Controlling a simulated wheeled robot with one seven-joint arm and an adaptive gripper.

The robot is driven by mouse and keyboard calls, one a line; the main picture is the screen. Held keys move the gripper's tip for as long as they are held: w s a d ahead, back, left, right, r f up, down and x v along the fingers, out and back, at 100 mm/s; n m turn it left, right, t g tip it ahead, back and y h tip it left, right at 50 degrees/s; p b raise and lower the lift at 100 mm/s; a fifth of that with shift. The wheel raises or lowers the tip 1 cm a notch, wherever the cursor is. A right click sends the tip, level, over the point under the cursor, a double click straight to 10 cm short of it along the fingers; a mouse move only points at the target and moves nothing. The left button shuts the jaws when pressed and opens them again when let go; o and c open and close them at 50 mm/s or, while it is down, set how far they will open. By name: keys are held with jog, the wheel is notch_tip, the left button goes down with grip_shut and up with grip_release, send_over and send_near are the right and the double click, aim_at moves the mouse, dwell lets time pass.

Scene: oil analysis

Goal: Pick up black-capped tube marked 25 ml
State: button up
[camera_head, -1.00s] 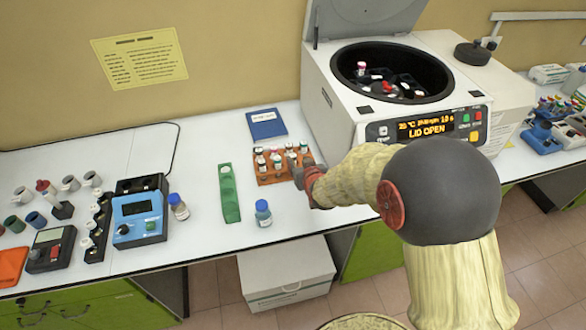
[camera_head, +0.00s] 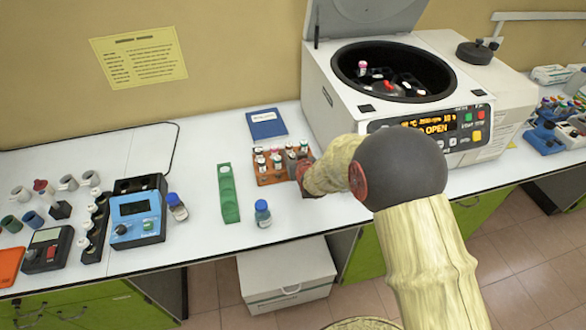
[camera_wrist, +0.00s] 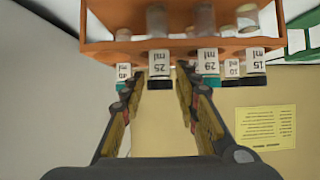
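The tube marked 25 ml with a black cap (camera_wrist: 159,64) stands in the orange rack (camera_wrist: 110,48), seen upside down in the wrist view. My gripper (camera_wrist: 160,84) is open, its fingertips on either side of this tube's cap end; contact cannot be told. A teal-capped tube (camera_wrist: 207,58) is just right of the right fingertip, and a 10 ml tube (camera_wrist: 123,72) is by the left fingertip. In the head view the rack (camera_head: 270,178) stands left of the centrifuge, and my arm hides its right end.
A 15 ml tube (camera_wrist: 255,62) stands farther right in the rack. The open centrifuge (camera_head: 345,115) is close behind my arm. A green rack (camera_head: 229,195), a blue-capped bottle (camera_head: 263,214) and a blue notebook (camera_head: 267,124) lie around the orange rack.

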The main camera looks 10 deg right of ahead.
jog(key=shift+c, duration=0.8)
jog(key=c, duration=0.6)
jog(key=shift+c, duration=0.2)
jog(key=shift+r, duration=0.15)
